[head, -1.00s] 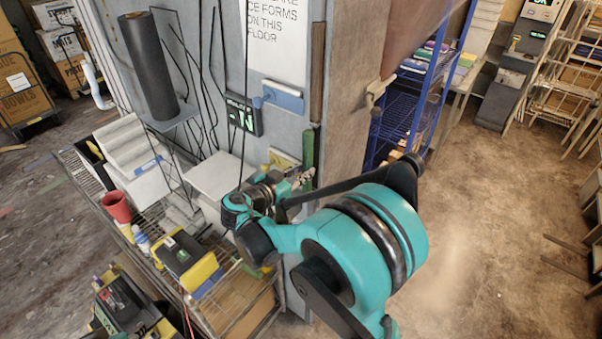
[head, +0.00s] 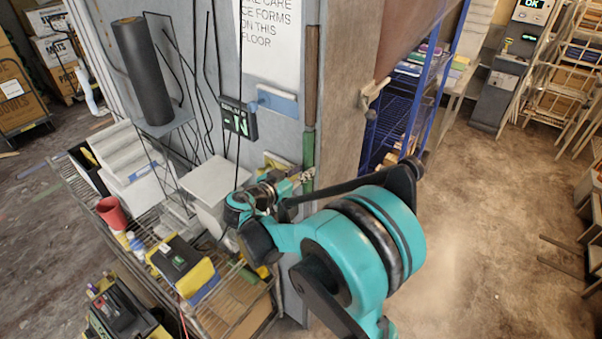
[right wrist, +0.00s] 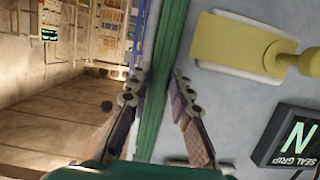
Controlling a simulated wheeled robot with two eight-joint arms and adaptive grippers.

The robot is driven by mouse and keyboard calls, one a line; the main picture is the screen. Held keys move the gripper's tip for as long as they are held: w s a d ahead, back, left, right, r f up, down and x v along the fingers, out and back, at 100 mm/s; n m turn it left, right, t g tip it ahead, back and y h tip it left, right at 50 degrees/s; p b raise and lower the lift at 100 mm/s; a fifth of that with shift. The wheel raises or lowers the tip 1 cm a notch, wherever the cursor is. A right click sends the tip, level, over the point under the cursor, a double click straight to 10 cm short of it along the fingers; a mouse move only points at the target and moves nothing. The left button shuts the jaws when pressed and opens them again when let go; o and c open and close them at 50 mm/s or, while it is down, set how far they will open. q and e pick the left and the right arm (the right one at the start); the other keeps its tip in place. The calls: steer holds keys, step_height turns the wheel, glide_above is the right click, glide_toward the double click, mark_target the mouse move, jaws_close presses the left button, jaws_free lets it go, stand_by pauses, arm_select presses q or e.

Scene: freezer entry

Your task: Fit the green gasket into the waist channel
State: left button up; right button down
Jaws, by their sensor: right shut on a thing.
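The green gasket (head: 308,160) is a vertical strip at the corner edge of the grey wall, below a brown strip (head: 312,70) in the same line. In the right wrist view the green gasket (right wrist: 168,60) runs lengthwise between the two fingers. My right gripper (head: 304,178) is at the gasket's lower part, and in the right wrist view (right wrist: 155,90) it is shut on the gasket. The lower end of the gasket is hidden behind my arm. I cannot tell how deep it sits in the channel. My left gripper is out of view.
A seal grip display (head: 239,117) showing a green N is on the wall left of the gasket. A wire rack (head: 225,310) with boxes and a red cup (head: 112,212) stands at lower left. A blue shelf (head: 410,110) stands behind the corner. Floor at right is open.

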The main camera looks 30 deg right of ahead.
steer(key=shift+w+d, duration=0.1)
steer(key=shift+d, duration=0.15)
steer(key=c, duration=1.3)
jaws_free()
steer(key=shift+d, duration=0.1)
steer(key=shift+w, duration=0.1)
steer(key=o, duration=0.6)
steer(key=f+v, duration=0.1)
steer(key=v, duration=0.6)
steer(key=shift+f+b, duration=0.35)
steer(key=shift+b, duration=0.05)
